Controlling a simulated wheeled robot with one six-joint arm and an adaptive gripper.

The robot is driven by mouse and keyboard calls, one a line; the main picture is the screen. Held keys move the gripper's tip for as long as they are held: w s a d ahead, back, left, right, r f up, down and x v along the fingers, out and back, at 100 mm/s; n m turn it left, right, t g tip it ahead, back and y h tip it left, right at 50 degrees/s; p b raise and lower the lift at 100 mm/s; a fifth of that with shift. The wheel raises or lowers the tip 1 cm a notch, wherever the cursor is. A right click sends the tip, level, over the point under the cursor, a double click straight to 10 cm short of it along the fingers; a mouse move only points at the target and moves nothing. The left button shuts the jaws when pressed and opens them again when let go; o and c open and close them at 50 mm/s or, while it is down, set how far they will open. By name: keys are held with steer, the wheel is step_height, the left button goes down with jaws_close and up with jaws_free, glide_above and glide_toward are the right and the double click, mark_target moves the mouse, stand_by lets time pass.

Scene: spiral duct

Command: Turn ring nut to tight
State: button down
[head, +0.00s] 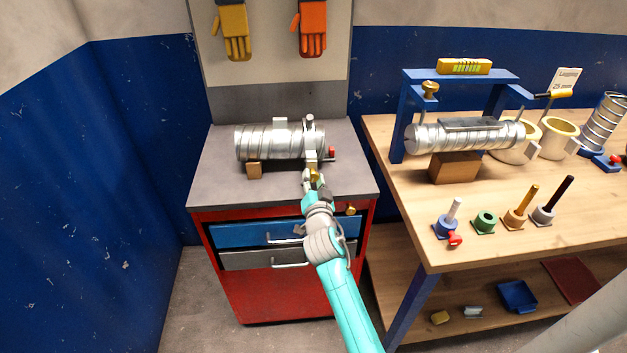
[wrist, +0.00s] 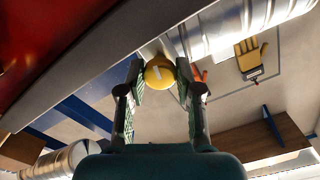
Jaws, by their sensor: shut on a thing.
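The ring nut (wrist: 158,73) is a round yellow part with a white mark on its face in the wrist view. My gripper (wrist: 160,80) is shut on it, one finger on each side. In the head view my gripper (head: 313,181) is at the front of the silver spiral duct (head: 268,143), under its right end; a small yellow bit of the nut (head: 315,176) shows there. The duct lies on the grey top of a red cabinet (head: 225,190), and also shows in the wrist view (wrist: 225,25). The nut's thread is hidden.
A small red part (head: 332,152) sits beside the duct's right end. The wooden bench (head: 400,200) on the right holds a second duct (head: 465,136) under a blue frame, and several pegs. Gloves (head: 312,28) hang behind. The cabinet top's left front is clear.

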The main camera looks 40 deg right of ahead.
steer(key=m, duration=0.5)
steer(key=shift+f+m, duration=0.1)
steer(key=shift+m, duration=0.2)
steer(key=m, duration=0.5)
steer(key=shift+m, duration=0.3)
steer(key=c, duration=0.8)
jaws_free()
steer(key=shift+s+a, duration=0.1)
steer(key=v, duration=1.1)
steer(key=shift+s+a, duration=0.25)
steer(key=shift+s, duration=0.05)
